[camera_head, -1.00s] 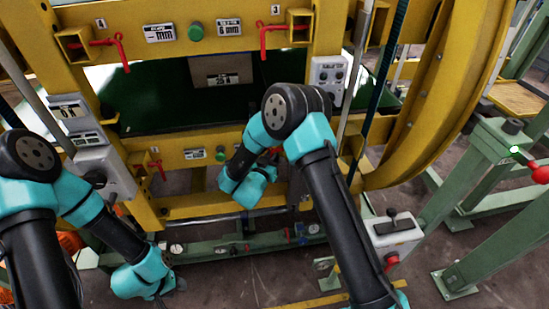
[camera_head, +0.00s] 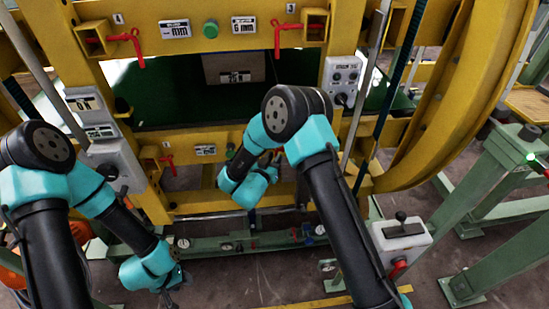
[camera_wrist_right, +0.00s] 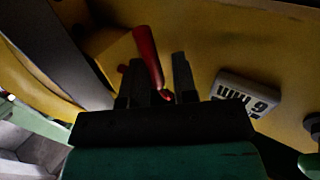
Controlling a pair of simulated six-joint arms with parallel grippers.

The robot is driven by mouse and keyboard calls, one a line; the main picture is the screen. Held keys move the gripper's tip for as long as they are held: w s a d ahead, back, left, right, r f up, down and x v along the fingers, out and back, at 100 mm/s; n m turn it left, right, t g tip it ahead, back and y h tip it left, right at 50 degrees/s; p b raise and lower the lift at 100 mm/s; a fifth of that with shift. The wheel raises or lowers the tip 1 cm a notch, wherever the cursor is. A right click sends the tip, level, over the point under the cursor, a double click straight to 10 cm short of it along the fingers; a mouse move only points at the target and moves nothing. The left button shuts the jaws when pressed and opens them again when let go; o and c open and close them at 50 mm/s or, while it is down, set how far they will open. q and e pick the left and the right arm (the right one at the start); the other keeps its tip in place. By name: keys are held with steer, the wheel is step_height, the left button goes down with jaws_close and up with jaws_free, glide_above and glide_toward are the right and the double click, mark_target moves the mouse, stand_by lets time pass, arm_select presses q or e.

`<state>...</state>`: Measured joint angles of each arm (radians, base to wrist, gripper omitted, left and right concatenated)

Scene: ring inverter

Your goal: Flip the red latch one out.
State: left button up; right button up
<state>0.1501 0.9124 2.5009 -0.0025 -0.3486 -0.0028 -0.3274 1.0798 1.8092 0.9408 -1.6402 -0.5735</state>
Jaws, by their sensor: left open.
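In the head view, the press frame carries several red latches. A small red latch (camera_head: 168,163) is on the lower left of the lower yellow beam, beside a square yellow bracket; its number label is too small to read. My left gripper (camera_head: 178,282) is open, low and in front of the frame, below this latch and apart from it. My right gripper is hidden behind my right arm in the head view. In the right wrist view my right gripper (camera_wrist_right: 160,72) has its fingers apart around a red latch handle (camera_wrist_right: 147,52); contact cannot be told.
A red latch (camera_head: 128,40) marked 4 and another red latch (camera_head: 280,38) marked 3 sit on the upper beam. A plate reading 6 mm (camera_wrist_right: 246,92) is right of my right gripper. A control box (camera_head: 400,238) stands at the right. A green base rail crosses the floor.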

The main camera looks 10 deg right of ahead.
steer(key=v, duration=1.6)
steer(key=shift+s, duration=0.25)
steer(key=w+d+f+n+g+y, duration=0.1)
steer(key=d+f+n+g+y, duration=0.25)
steer(key=d+f+y, duration=0.7)
steer(key=s+d+f+g+y, duration=0.2)
steer(key=s+d+f+g, duration=0.2)
steer(key=s, duration=0.5)
steer(key=s+d+f+n+g+y, duration=0.1)
steer(key=s+d+f+g+y, duration=0.2)
steer(key=s, duration=0.6)
steer(key=d+f+g, duration=0.1)
steer(key=g, duration=0.1)
steer(key=shift+f+g, duration=0.2)
steer(key=shift+g, duration=0.15)
arm_select(q)
steer(key=shift+c, duration=0.3)
arm_select(e)
steer(key=shift+n, duration=0.25)
